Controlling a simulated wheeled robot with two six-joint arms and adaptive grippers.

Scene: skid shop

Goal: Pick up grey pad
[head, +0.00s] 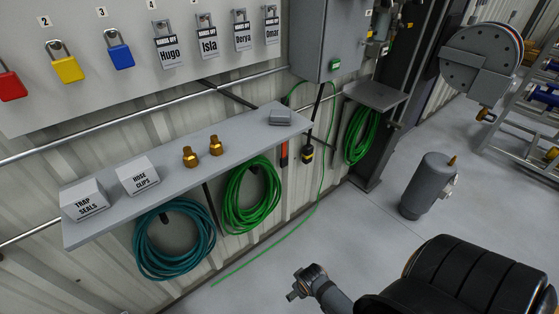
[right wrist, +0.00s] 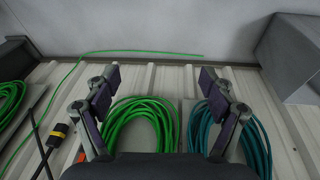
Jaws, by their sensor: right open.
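The grey pad (head: 281,117) is a small flat grey block on the right end of the grey wall shelf (head: 170,176) in the head view. Nothing touches it. My right gripper (head: 302,282) is at the bottom of the head view, low and well apart from the pad. In the right wrist view my right gripper (right wrist: 160,102) is open, with nothing between its fingers. I cannot make out the pad in that view. My left gripper is not in view.
Two brass fittings (head: 203,151), the hose clips box (head: 138,177) and the trap seals box (head: 84,201) share the shelf. Green (head: 252,196) and teal (head: 174,240) hoses hang below it. A padlock board (head: 130,50) is above. A grey cylinder (head: 427,186) stands on open floor.

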